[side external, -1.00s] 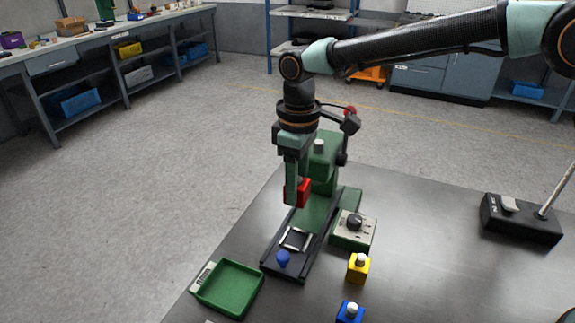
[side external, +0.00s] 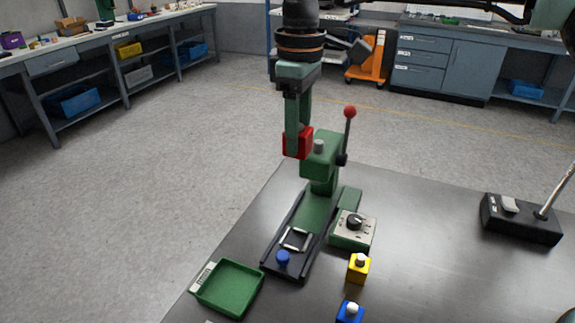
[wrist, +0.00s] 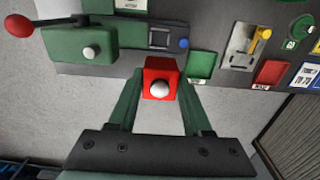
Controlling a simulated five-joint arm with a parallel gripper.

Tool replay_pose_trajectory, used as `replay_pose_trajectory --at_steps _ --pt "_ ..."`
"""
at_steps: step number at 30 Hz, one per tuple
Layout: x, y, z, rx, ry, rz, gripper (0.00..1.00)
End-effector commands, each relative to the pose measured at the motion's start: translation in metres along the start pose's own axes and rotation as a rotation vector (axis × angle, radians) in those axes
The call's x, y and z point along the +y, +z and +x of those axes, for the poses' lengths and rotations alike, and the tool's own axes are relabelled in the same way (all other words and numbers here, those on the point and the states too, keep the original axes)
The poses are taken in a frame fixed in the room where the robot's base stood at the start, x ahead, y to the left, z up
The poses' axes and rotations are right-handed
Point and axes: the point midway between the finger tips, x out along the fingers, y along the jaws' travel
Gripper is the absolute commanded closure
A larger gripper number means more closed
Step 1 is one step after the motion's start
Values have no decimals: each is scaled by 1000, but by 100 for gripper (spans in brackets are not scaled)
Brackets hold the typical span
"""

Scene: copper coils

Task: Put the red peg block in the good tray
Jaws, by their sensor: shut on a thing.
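The red peg block (side external: 298,142) is a red cube, held up in the air beside the top of the green press. In the wrist view the red peg block (wrist: 160,80) shows a pale round peg facing the camera. My gripper (side external: 297,145) is shut on it, with a green finger on each side in the wrist view. A green tray (side external: 228,288) lies empty at the table's front left with a white label, too small to read here. It also shows in the wrist view (wrist: 203,66), right of the block. A red tray (wrist: 270,74) lies further right there.
The green press (side external: 322,158) with a red-knobbed lever stands close to the block. A control box (side external: 353,229), a yellow peg block (side external: 358,268) and a blue peg block (side external: 349,312) stand right of it.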

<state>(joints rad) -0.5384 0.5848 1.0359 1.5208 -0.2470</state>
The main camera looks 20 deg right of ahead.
Motion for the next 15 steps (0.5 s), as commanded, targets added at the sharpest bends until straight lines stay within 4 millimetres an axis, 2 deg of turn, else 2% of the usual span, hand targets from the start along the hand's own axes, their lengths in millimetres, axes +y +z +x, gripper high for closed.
replay_pose_trajectory --at_steps 11,15 --pt "0 0 -4 1 0 0 100" --pt "-8 -7 6 -2 -1 -3 100"
